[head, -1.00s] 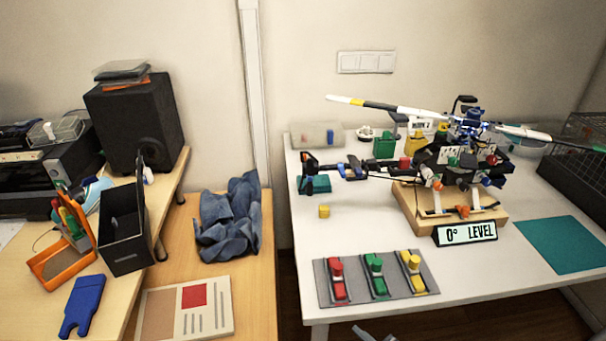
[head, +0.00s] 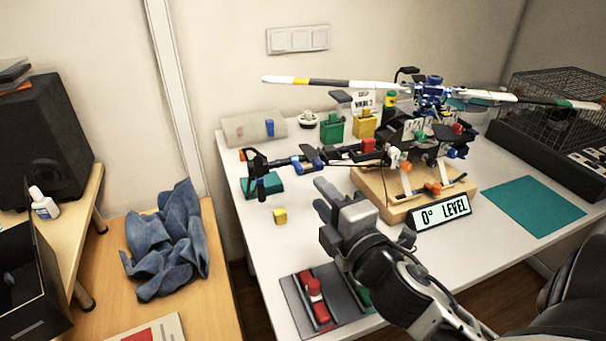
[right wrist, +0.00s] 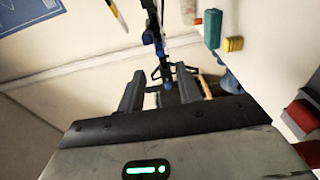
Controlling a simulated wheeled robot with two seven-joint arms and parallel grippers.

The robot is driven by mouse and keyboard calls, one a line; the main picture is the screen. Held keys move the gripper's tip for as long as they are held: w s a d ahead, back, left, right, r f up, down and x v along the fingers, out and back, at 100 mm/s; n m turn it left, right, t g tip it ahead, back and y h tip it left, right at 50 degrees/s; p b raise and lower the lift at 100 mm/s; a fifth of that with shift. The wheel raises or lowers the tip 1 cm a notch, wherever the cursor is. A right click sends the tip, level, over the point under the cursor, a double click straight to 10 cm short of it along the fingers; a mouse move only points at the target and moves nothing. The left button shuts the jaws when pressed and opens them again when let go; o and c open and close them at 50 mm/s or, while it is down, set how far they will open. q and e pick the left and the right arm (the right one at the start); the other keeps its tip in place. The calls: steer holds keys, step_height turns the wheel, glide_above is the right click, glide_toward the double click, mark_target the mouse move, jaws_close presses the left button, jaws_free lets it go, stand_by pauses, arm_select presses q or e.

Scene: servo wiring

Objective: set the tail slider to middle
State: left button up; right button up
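A grey slider panel (head: 290,293) lies at the front edge of the white table. Its red slider (head: 315,290) shows, with the knob near the middle of its track. A bit of the green slider (head: 363,297) shows; the rest of it and the yellow slider are hidden behind my right arm. I cannot tell which slider is the tail one. My right gripper (head: 336,198) is above the table, behind and above the panel, touching nothing. In the right wrist view its two fingers (right wrist: 160,88) are apart with nothing between them. My left gripper is out of view.
A model helicopter (head: 430,95) stands on a wooden base (head: 385,205) behind my right gripper, its tail boom reaching left. A sign (head: 440,212) reads "0° LEVEL". A teal mat (head: 535,205) lies right.

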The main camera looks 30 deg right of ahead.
mark_target(298, 172)
steer(key=w, duration=0.5)
steer(key=w+d, duration=0.1)
steer(key=w, duration=0.2)
steer(key=shift+p, duration=0.4)
steer(key=shift+c, duration=0.3)
jaws_close()
steer(key=shift+w+a+r+p, duration=0.1)
steer(key=shift+a+p, duration=0.2)
steer(key=shift+p, duration=0.15)
steer(key=shift+o, duration=0.3)
jaws_free()
